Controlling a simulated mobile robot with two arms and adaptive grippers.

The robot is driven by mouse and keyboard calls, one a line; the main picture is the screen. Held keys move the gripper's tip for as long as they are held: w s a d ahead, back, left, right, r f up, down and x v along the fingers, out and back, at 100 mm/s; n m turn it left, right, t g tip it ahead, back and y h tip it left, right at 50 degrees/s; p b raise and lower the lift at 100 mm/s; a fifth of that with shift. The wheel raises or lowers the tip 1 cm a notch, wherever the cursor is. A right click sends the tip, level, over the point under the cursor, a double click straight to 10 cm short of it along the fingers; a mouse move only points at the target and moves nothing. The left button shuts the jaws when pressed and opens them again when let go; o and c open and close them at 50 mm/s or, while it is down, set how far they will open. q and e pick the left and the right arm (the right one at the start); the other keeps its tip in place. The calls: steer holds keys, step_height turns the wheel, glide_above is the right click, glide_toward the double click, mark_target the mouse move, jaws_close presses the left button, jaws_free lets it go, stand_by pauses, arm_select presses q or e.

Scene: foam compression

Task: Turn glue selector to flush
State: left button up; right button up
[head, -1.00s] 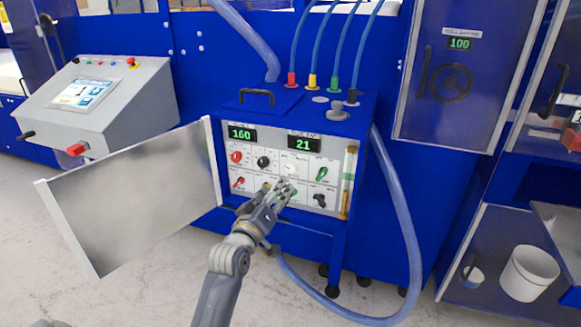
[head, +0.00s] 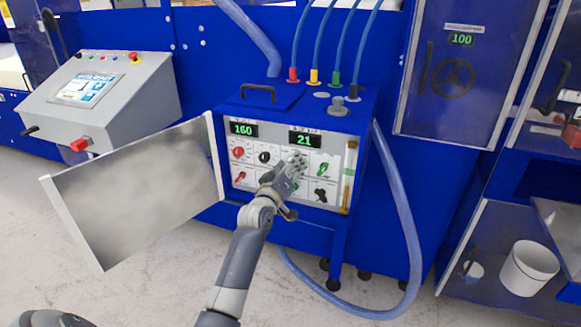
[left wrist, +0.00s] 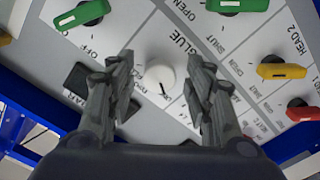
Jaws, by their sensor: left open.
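The glue selector is a round white knob (left wrist: 159,79) on the control panel, beside a printed "GLUE" label in the left wrist view. A short black mark on it points toward the bottom of that view. The small lettering around it is partly hidden and I cannot read it for sure. My left gripper (left wrist: 162,88) is open, with one finger on each side of the knob in that view; I see no clear contact. In the head view my left gripper (head: 291,173) is in front of the panel (head: 268,191) and hides the knob. My right gripper is not in view.
Green handles (left wrist: 83,14), a yellow handle (left wrist: 285,71) and a red handle (left wrist: 302,110) surround the knob. The open metal door (head: 135,190) stands left of the panel. A blue hose (head: 402,200) loops down on the right. Displays read 160 and 21.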

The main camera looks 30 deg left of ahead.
arm_select(q)
steer(key=c, duration=1.1)
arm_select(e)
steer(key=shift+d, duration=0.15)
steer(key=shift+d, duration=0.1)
